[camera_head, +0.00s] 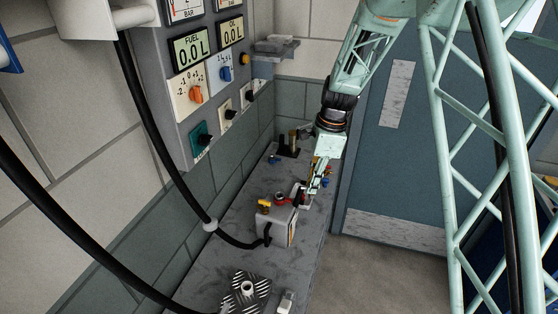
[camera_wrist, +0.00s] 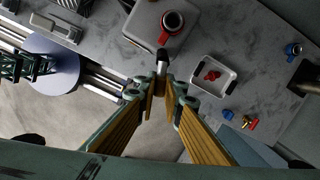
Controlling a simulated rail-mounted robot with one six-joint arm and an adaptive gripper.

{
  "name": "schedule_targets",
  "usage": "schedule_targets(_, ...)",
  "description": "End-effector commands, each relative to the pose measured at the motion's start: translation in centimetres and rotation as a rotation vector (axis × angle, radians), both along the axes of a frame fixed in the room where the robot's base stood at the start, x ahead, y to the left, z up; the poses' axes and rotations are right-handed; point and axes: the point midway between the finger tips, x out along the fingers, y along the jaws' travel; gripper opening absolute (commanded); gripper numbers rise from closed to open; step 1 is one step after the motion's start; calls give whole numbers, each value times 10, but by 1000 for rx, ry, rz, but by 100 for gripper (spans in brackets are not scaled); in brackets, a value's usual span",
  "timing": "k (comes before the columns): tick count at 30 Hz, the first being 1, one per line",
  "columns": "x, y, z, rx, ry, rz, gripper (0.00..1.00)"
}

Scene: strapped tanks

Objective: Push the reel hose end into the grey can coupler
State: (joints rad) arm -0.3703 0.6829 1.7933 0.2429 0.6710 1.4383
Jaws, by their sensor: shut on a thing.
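The grey can (camera_head: 275,226) stands on the bench, with a red-collared coupler (camera_head: 280,197) and a yellow fitting (camera_head: 264,204) on top. In the wrist view the can (camera_wrist: 145,25) is at the top, its red-collared coupler (camera_wrist: 173,21) facing up. A black hose (camera_head: 175,170) hangs along the wall, passes a white collar and runs to the can's near side, where its end is unclear. My gripper (camera_head: 312,188) is just beyond the can. In the wrist view my gripper (camera_wrist: 161,84) is shut on a small silvery piece (camera_wrist: 161,68) with a dark tip by the can's edge. I cannot tell whether this is the hose end.
A white tray (camera_wrist: 196,86) holding a red piece stands beside my gripper. The control panel (camera_head: 176,125) is on the wall; a dark chequered plate (camera_head: 262,284) lies on the near bench.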

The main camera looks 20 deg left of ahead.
Motion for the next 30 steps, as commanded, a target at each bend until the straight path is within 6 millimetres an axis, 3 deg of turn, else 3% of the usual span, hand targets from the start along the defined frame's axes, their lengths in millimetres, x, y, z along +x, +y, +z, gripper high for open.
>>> schedule_targets(6, -8, 44, 33, 0, -1, -145, 0)
schedule_targets(15, -19, 92, 66, 0, -1, -319, 0)
schedule_targets(21, -24, 107, 76, 0, -1, -379, 0)
schedule_targets(30, -24, 111, 77, 0, 0, -395, 0)
